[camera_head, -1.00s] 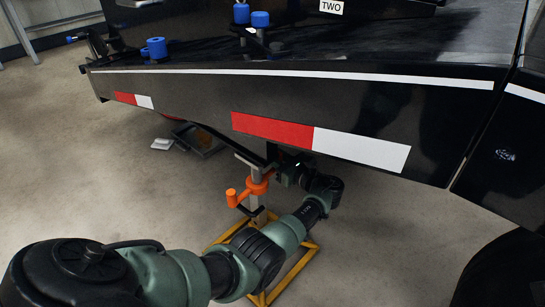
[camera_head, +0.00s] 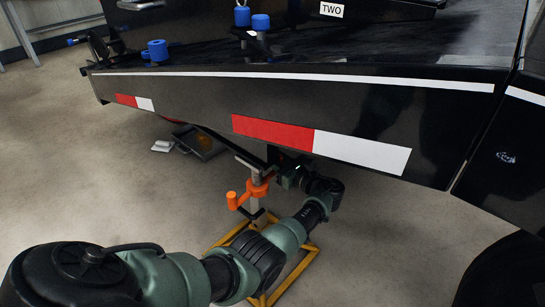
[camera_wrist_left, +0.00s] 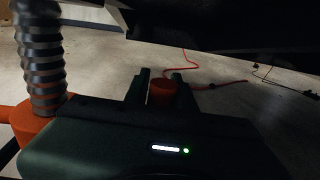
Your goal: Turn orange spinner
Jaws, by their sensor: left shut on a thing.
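The orange spinner (camera_head: 258,189) sits on an upright metal jack post under the trailer's edge, with an upright orange handle at its left end. In the left wrist view the orange spinner body (camera_wrist_left: 22,122) shows at the lower left, around a ribbed threaded screw (camera_wrist_left: 40,58). My left gripper (camera_wrist_left: 161,84) is shut on an orange-red knob (camera_wrist_left: 162,94) standing between its two dark fingers. In the head view my left arm reaches to the right of the post, and the fingertips are hidden there. My right gripper is not in view.
The black trailer side (camera_head: 190,95), with red and white strips, overhangs the spinner. A yellow base frame (camera_head: 296,268) stands on the concrete floor below. A dark tray (camera_head: 205,146) lies behind on the floor. A red cord (camera_wrist_left: 190,58) runs across the floor.

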